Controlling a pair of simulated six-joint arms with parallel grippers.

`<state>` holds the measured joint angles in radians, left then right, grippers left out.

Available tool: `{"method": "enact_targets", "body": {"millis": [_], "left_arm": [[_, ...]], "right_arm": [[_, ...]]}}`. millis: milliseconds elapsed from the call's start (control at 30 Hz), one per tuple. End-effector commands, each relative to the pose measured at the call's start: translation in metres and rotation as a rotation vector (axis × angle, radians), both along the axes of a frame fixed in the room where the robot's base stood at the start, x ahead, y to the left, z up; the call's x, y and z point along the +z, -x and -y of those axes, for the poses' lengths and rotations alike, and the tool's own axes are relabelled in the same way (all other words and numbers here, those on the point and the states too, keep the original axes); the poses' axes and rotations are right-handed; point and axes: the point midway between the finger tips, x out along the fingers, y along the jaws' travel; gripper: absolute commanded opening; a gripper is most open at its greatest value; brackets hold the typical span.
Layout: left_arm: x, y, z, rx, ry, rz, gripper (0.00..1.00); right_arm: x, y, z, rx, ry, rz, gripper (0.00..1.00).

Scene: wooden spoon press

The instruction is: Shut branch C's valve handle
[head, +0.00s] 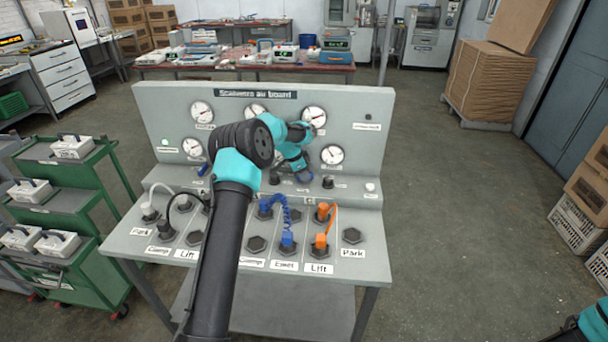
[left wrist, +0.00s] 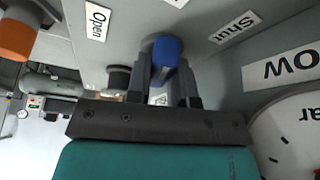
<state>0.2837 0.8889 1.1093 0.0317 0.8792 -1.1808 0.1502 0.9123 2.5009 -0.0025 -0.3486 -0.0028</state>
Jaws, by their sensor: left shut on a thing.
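The air board (head: 370,158) stands ahead with gauges on its upright panel. My left gripper (head: 302,174) is at the foot of the panel, right of centre, and its arm and wrist cover part of the board. In the left wrist view, my left gripper (left wrist: 164,90) is shut on a blue valve handle (left wrist: 166,50). An "Open" label (left wrist: 97,20) lies left of this handle and a "Shut" label (left wrist: 236,27) lies right of it. The branch letter of this valve cannot be read.
A blue coiled hose (head: 284,213) and an orange hose (head: 332,222) join sockets on the sloped front. A dark knob (head: 328,182) stands right of my left gripper. A green trolley (head: 65,235) is at the left.

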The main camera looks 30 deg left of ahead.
Motion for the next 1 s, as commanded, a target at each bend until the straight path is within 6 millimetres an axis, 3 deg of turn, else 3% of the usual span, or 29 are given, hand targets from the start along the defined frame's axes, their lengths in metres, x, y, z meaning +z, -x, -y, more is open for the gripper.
{"method": "enact_targets", "body": {"millis": [600,633,867,1000], "left_arm": [[-0.0002,0.0003,-0.0005,-0.06,-0.001,-0.002,0.0],[-0.0003,0.0003,-0.0004,-0.06,-0.001,-0.002,0.23],[-0.0002,0.0001,-0.0004,-0.06,-0.001,-0.001,0.45],[-0.0001,0.0,-0.0003,-0.06,-0.001,-0.001,0.47]], "right_arm": [[0.0,0.0,0.0,0.0,0.0,0.0,0.43],[0.0,0.0,0.0,0.0,0.0,0.0,0.43],[0.0,0.0,0.0,0.0,0.0,0.0,0.43],[0.0,0.0,0.0,0.0,0.0,0.0,0.43]]}}
